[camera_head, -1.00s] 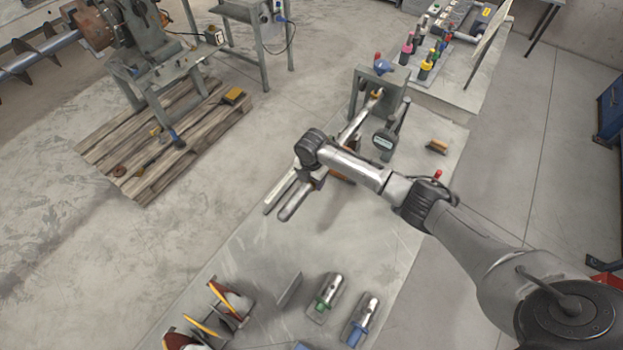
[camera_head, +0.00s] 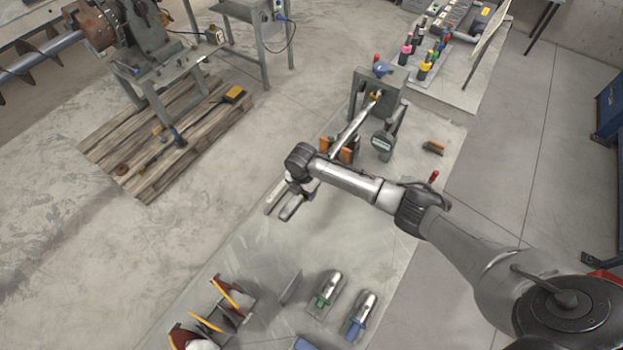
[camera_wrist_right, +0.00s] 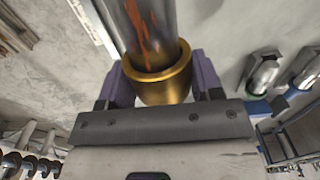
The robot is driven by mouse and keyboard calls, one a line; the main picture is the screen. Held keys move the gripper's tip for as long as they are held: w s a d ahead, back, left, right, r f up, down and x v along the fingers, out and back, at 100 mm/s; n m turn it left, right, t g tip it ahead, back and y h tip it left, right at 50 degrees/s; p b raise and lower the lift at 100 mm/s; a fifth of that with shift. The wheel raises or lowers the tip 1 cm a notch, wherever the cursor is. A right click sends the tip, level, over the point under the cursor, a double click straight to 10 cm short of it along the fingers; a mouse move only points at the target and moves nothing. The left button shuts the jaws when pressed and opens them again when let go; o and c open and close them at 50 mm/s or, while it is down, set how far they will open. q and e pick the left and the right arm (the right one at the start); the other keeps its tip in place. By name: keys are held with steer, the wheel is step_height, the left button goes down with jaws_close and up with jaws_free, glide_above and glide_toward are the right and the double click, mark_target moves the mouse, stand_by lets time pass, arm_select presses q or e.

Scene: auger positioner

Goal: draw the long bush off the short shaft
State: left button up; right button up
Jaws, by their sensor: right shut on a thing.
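In the right wrist view the gold-coloured bush (camera_wrist_right: 160,90) sits between the purple fingers of my right gripper (camera_wrist_right: 158,78), which is shut on it. A grey metal shaft (camera_wrist_right: 130,20) with rusty streaks runs into the bush's open end, so the bush is around it there. I cannot tell how much shaft is inside the bush. My left gripper is not in view.
Orange supports (camera_head: 346,153) and a grey stand (camera_head: 360,88) hold the shaft line behind my wrist. Metal pieces with green (camera_head: 322,300) and blue (camera_head: 355,328) ends and auger flights (camera_head: 232,300) are nearer.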

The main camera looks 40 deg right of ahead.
mark_target(284, 213)
steer(key=shift+s+a+r+p, duration=0.1)
steer(key=shift+s+a+p, duration=0.2)
steer(key=shift+a+p, duration=0.45)
steer(key=shift+s+a+p, duration=0.25)
steer(key=shift+a+p, duration=0.05)
steer(key=shift+a, duration=0.85)
steer(key=shift+s+a+p, duration=0.25)
steer(key=shift+a+p, duration=0.1)
steer(key=shift+a, duration=0.4)
steer(key=shift+s+a+p, duration=0.2)
steer(key=shift+a+p, duration=0.15)
steer(key=shift+a, duration=0.4)
steer(key=shift+s+a+p, duration=0.25)
steer(key=shift+a+p, duration=0.05)
steer(key=shift+a, duration=0.45)
steer(key=shift+s+a+p, duration=0.2)
steer(key=shift+a+p, duration=0.05)
steer(key=shift+a, duration=0.45)
steer(key=shift+s+a+p, duration=0.25)
steer(key=shift+a+p, duration=0.05)
steer(key=shift+a, duration=0.6)
steer(key=shift+s+a+p, duration=0.25)
steer(key=shift+s+a, duration=0.05)
steer(key=shift+a, duration=0.6)
steer(key=shift+s+a+p, duration=0.25)
steer(key=shift+a+p, duration=0.05)
steer(key=shift+a, duration=0.6)
